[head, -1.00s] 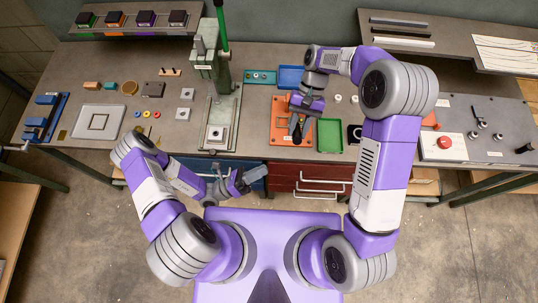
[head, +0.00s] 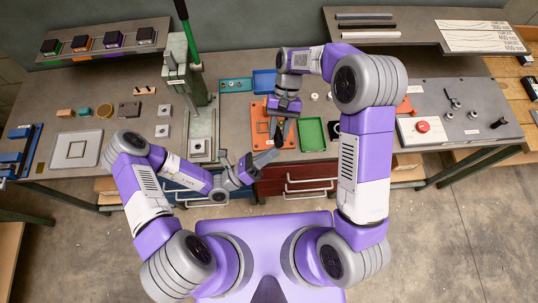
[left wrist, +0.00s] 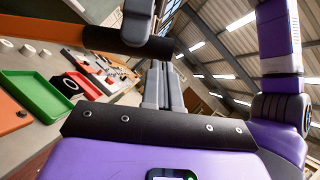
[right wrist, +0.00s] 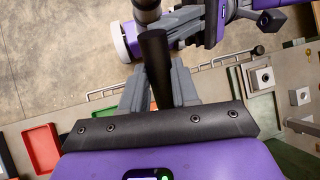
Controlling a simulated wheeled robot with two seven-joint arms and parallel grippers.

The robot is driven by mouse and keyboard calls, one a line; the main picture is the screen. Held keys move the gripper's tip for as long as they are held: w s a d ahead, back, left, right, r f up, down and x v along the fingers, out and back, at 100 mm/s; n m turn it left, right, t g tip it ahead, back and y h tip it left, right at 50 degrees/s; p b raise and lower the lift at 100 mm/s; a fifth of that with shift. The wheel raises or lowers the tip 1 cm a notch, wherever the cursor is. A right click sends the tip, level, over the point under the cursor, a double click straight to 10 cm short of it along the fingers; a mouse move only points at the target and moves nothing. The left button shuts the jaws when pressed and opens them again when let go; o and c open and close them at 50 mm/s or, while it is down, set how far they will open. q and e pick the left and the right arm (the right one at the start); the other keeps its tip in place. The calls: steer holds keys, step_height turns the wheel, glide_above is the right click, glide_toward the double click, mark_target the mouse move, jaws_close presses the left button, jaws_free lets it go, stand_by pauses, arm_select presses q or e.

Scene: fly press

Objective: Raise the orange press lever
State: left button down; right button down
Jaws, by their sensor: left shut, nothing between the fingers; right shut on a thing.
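My right gripper (head: 279,132) is over the orange plate, shut on a black rod (right wrist: 156,65); I cannot tell whether the rod joins the plate. My left gripper (head: 265,160) is shut and empty, low at the bench's front edge, close to the right one. Its closed fingers (left wrist: 162,85) show in the left wrist view.
Drawers (head: 298,180) sit below the bench edge. Small parts cover the left bench.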

arm_select(q)
steer(key=shift+r, duration=0.1)
arm_select(e)
steer(key=shift+a, duration=0.1)
arm_select(q)
steer(key=shift+w+r+n+t, duration=0.3)
steer(key=shift+w+r+n, duration=0.2)
steer(key=shift+r, duration=0.35)
arm_select(e)
steer(key=shift+s+f, duration=0.1)
steer(key=shift+s, duration=0.05)
steer(key=c, duration=0.8)
jaws_free()
steer(key=shift+c, duration=0.2)
arm_select(q)
steer(key=shift+f, duration=0.1)
